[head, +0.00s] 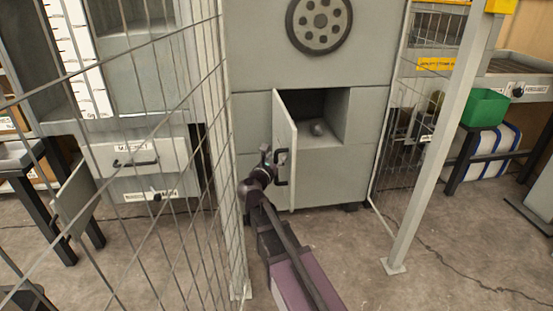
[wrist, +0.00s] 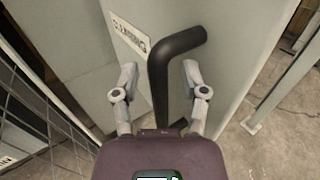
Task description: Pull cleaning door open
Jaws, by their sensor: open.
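The cleaning door (head: 284,150) is a pale grey panel on the front of a large grey machine. In the wrist view the handle (wrist: 162,75) lies between the two fingers of my gripper (wrist: 159,82), with gaps on both sides. A label ending in "NING" (wrist: 132,36) shows on the door. My gripper (head: 268,160) is open, at the door's left side in the head view.
A wire mesh fence (head: 160,150) stands close on the left of my arm. A grey post (head: 440,140) stands on the right, with a green bin (head: 484,108) behind it. The concrete floor (head: 330,245) before the machine is clear.

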